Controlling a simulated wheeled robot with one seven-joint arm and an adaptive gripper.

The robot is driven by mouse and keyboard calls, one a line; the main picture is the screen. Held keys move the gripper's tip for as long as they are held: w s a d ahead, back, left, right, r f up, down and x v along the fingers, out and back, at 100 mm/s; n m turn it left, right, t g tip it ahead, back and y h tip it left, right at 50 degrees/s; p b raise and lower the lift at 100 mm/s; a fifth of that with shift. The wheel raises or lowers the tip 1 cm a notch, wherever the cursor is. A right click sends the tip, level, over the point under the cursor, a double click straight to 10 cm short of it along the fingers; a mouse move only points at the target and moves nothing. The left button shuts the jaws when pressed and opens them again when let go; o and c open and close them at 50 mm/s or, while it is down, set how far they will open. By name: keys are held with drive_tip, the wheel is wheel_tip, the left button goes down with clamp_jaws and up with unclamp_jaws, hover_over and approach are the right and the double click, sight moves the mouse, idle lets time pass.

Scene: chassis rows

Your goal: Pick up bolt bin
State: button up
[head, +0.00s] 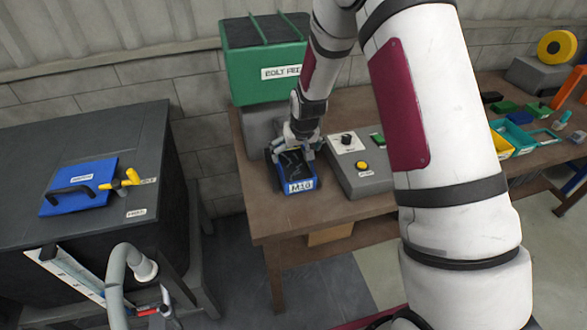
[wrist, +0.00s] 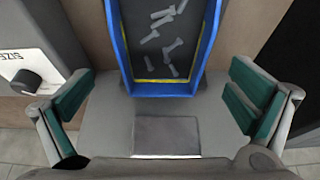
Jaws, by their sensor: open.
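The bolt bin is a blue open tray (head: 299,186) with a white label that seems to read M10. It sits on the brown workbench, below the green bolt feeder. In the wrist view the blue bin (wrist: 164,88) shows at the top centre, with several grey bolts (wrist: 166,45) on its dark floor. My gripper (head: 297,150) is above the bin in the head view. In the wrist view my gripper (wrist: 160,105) is open, with green-padded fingers wide apart on either side of the bin's near end. Neither finger visibly touches the bin.
A grey control box (head: 362,180) with a knob and yellow button stands close to the bin's right. The green bolt feeder (head: 262,62) rises behind it. Small bins and parts lie farther right on the bench. A dark cabinet (head: 75,125) stands left, across a gap.

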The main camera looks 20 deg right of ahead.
hover_over(293, 173)
drive_tip(key=shift+d+f+p, duration=0.1)
drive_tip(key=shift+f+p, duration=0.35)
drive_tip(key=shift+f, duration=2.15)
drive_tip(key=c, duration=1.5)
drive_tip(key=shift+c, duration=0.8)
drive_tip(key=shift+w+r, duration=0.1)
drive_tip(key=shift+r, duration=0.05)
